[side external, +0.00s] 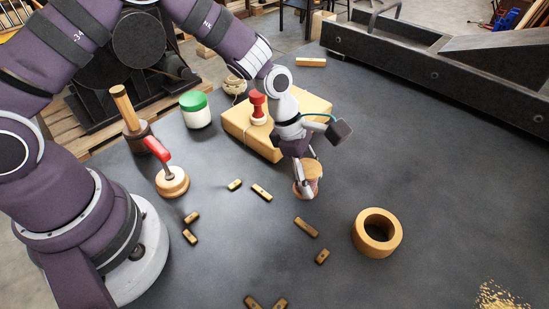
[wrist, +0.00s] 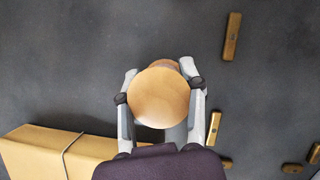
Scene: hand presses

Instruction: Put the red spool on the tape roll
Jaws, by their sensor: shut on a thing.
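The tape roll (side external: 359,233) is a thick tan ring with an open centre, lying flat on the table to the right and nearer the camera, apart from the spool.
A wrapped parcel (side external: 238,122) lies behind my gripper. A red-handled stamp (side external: 172,180), a wooden-handled tool (side external: 128,112) and a green-lidded jar (side external: 197,112) stand to the left. Several small wooden bars, one a bar (side external: 306,227), lie around.

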